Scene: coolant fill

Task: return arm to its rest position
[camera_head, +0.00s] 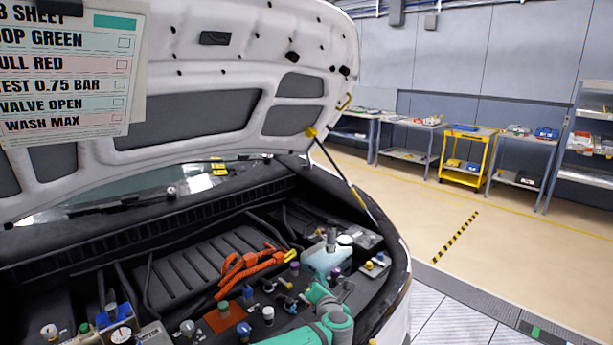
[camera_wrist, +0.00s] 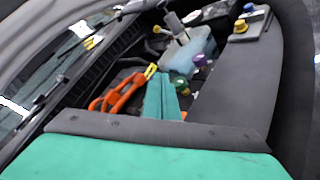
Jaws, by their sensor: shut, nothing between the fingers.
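My gripper's teal fingers (camera_wrist: 162,96) are shut and empty in the wrist view, above the engine bay. In the head view my teal arm (camera_head: 322,325) reaches in from the bottom edge, over the right part of the bay. Its finger end (camera_head: 318,291) is close to the pale blue coolant tank (camera_head: 322,261), on the near side. The tank also shows in the wrist view (camera_wrist: 186,57), beyond the fingers. I cannot tell whether the gripper touches anything.
Orange cables (camera_head: 246,267) and several coloured caps lie around the arm. The raised white hood (camera_head: 235,60) hangs over the bay, held by a strut (camera_head: 340,172). A job sheet (camera_head: 65,70) is at upper left. The floor (camera_head: 500,245) on the right is clear.

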